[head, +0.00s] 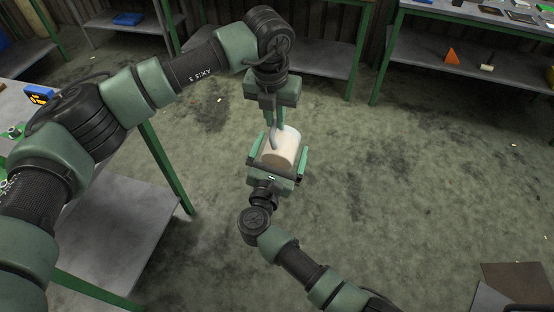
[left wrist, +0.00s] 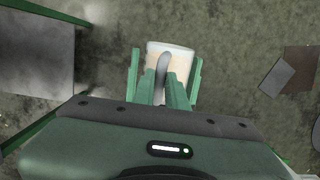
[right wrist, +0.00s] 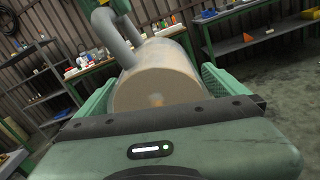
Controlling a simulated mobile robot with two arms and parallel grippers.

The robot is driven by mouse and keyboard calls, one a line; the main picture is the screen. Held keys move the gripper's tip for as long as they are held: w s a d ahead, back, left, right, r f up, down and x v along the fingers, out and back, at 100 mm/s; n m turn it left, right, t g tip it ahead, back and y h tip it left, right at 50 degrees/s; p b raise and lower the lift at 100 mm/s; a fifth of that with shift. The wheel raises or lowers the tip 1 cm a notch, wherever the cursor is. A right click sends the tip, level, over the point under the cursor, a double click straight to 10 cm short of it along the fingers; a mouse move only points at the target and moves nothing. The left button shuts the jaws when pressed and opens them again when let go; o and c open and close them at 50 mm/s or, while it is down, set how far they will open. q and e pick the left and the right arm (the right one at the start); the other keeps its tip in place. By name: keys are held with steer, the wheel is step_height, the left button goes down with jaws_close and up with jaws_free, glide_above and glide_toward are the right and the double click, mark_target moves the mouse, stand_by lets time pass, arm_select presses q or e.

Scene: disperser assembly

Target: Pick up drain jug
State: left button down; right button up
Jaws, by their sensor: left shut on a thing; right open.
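The drain jug (head: 282,148) is a pale cream cylinder with a grey handle. It is held up in front of me over open floor. My left gripper (head: 275,122) comes from above and is shut on the grey handle, which also shows in the left wrist view (left wrist: 163,64). My right gripper (head: 279,165) comes from below, its open fingers on either side of the jug body. In the right wrist view the jug's round end (right wrist: 157,90) faces the camera between the fingers; I cannot tell whether they touch it.
A grey table with green legs (head: 165,165) stands at left, with a lower shelf (head: 115,225). Another bench (head: 470,12) with a shelf stands at the back right, with an orange wedge (head: 452,56) on it. Flat panels (head: 515,280) lie at lower right. The middle floor is clear.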

steer(key=shift+w+d, duration=0.2)
steer(key=shift+w, duration=0.35)
steer(key=c, duration=1.4)
arm_select(q)
steer(key=shift+r, duration=0.7)
arm_select(e)
steer(key=shift+f, duration=0.1)
steer(key=shift+c, duration=0.2)
arm_select(q)
step_height(320, 180, up, 12)
steer(key=s, duration=0.2)
steer(key=shift+a, duration=0.3)
steer(key=shift+f, duration=0.1)
